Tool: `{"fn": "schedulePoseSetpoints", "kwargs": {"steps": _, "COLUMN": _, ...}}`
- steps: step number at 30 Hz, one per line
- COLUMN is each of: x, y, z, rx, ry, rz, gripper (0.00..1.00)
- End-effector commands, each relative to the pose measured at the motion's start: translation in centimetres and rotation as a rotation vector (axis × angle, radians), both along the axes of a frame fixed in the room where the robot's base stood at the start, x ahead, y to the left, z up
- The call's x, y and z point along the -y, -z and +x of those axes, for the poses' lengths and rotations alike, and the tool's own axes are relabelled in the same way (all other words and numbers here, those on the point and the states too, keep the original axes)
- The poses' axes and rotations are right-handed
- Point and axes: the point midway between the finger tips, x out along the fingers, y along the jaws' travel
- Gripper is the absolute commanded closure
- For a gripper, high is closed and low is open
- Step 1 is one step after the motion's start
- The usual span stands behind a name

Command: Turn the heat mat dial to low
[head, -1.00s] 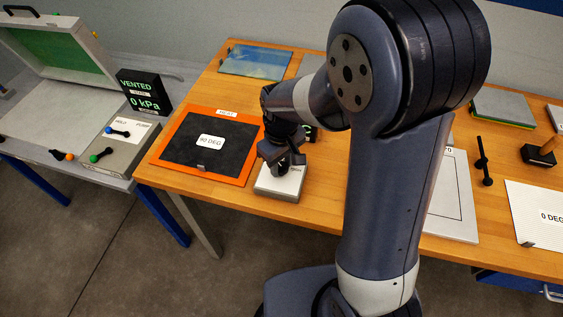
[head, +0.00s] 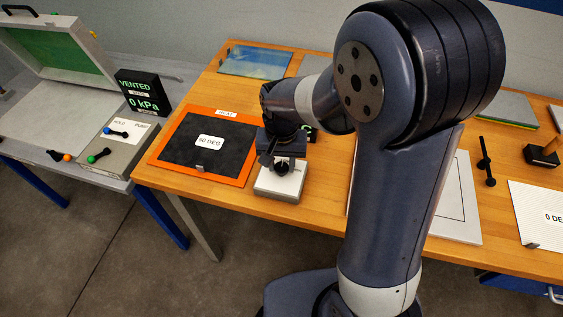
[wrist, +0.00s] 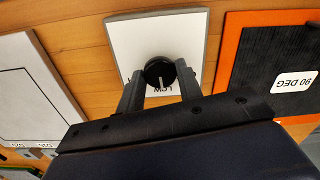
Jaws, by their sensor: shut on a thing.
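The black round dial (wrist: 158,70) sits on a white control box (wrist: 125,34). In the wrist view its pale pointer line is turned toward the "LOW" label (wrist: 164,92). My gripper (wrist: 159,78) is shut on the dial, with one finger on each side; other markings are mostly covered. In the head view my gripper (head: 281,165) is over the control box (head: 277,188), at the right of the heat mat (head: 182,152). The mat is black with an orange border and a "90 DEG" label.
A panel reading "VENTED" and "0 kPa" (head: 142,92) stands on the grey table at the left. A blue sheet (head: 255,60) lies at the back of the wooden table. A white plate (head: 462,205) lies right of my arm.

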Motion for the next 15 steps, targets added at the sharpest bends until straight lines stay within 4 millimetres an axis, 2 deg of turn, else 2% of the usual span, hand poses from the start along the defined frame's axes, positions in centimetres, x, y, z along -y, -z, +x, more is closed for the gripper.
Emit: {"fn": "schedulePoseSetpoints", "kwargs": {"steps": 15, "x": -0.02, "y": -0.08, "z": 0.06, "rx": 0.002, "ry": 0.069, "rz": 0.001, "gripper": 0.89}}
